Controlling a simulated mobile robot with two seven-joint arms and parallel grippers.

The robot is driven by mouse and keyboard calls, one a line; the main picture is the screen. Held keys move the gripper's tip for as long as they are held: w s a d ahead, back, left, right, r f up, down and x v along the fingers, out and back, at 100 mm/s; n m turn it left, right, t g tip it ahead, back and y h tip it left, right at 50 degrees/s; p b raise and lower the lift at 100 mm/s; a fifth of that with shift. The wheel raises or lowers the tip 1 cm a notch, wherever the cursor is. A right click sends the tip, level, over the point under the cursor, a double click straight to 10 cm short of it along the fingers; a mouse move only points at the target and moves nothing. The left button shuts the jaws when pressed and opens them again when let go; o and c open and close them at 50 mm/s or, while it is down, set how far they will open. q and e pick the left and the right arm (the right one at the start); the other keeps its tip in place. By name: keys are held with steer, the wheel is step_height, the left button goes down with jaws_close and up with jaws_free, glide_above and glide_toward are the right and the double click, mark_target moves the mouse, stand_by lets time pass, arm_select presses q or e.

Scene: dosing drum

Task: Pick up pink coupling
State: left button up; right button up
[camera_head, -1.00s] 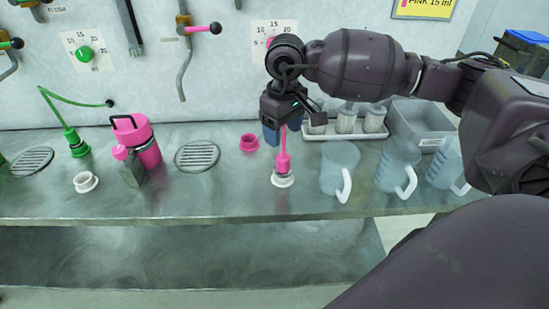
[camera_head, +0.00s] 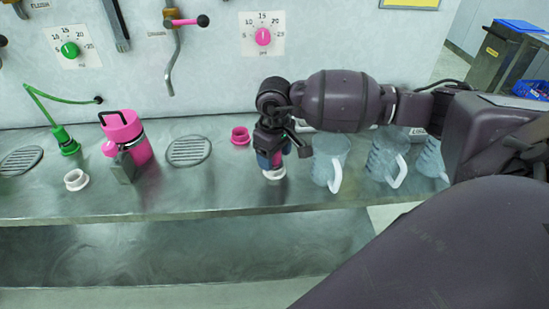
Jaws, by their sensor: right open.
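The pink coupling (camera_head: 277,161) stands in a white ring (camera_head: 273,174) on the steel counter, mostly hidden by my right gripper. My right gripper (camera_head: 269,163) points down with its open fingers around the coupling, low over the white ring. Whether the fingers touch the coupling cannot be seen. My left gripper is not in view.
A pink ring (camera_head: 240,136) sits behind and left of my gripper. Clear jugs (camera_head: 328,160) stand close on the right.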

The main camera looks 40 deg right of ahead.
steer(key=shift+f, duration=0.1)
steer(key=c, duration=1.1)
steer(key=shift+o, duration=0.2)
step_height(320, 180, up, 20)
